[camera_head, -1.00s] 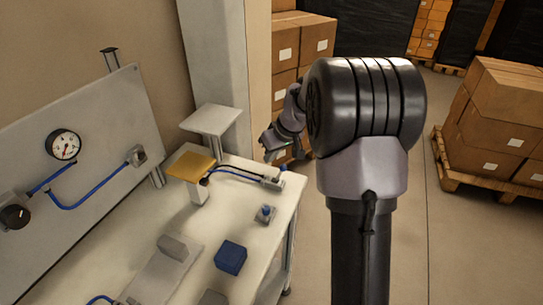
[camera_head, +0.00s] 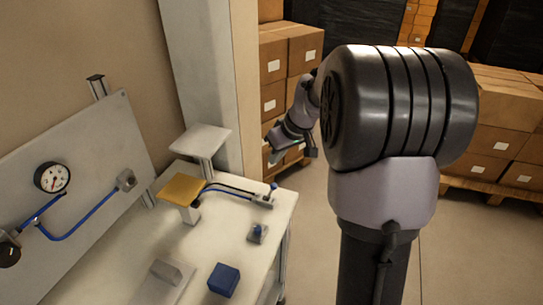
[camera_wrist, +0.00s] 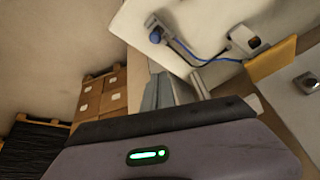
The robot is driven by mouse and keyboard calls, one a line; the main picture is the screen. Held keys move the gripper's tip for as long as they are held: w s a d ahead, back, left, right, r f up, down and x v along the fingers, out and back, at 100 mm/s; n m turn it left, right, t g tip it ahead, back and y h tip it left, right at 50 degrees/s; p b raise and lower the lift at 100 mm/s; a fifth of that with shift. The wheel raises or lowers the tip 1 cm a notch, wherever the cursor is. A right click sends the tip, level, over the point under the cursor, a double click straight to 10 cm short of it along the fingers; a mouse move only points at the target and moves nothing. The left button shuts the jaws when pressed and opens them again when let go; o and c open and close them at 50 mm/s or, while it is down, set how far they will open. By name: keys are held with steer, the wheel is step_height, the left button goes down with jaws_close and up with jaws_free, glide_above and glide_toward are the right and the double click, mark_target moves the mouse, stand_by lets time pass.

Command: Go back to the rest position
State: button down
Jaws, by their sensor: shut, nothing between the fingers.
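My gripper (camera_wrist: 168,88) shows in the wrist view as grey fingers past the dark wrist body with its green light. The fingers are shut with nothing between them. In the head view the wrist end of my arm hangs beyond the bench's far right corner, in front of the stacked boxes. It looks clear of the bench. The fingers are small there and partly hidden by the wrist.
The white workbench (camera_head: 225,248) carries a yellow plate (camera_head: 186,190), a grey raised plate (camera_head: 202,139), a blue block (camera_head: 224,279) and a blue cable (camera_head: 228,194). A gauge (camera_head: 52,177) is on the panel. Boxes (camera_head: 293,50) stand behind; open floor lies right of the bench.

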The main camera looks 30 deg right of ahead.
steer(key=shift+w+f, duration=0.1)
steer(key=s+a+r+m, duration=0.1)
steer(key=s+a+r, duration=0.2)
steer(key=s+a, duration=0.25)
steer(key=s+a+r+m+b, duration=0.1)
steer(key=s+a+r, duration=0.1)
steer(key=s+a, duration=0.4)
steer(key=s+a+r+m, duration=0.1)
steer(key=s+a+r, duration=0.25)
steer(key=a, duration=0.45)
steer(key=s+a+f+m, duration=0.2)
steer(key=s+a+f, duration=0.1)
steer(key=s, duration=0.7)
steer(key=shift+s+a+t+y, duration=0.2)
steer(key=shift+a+t+y, duration=0.2)
steer(key=shift+a, duration=0.1)
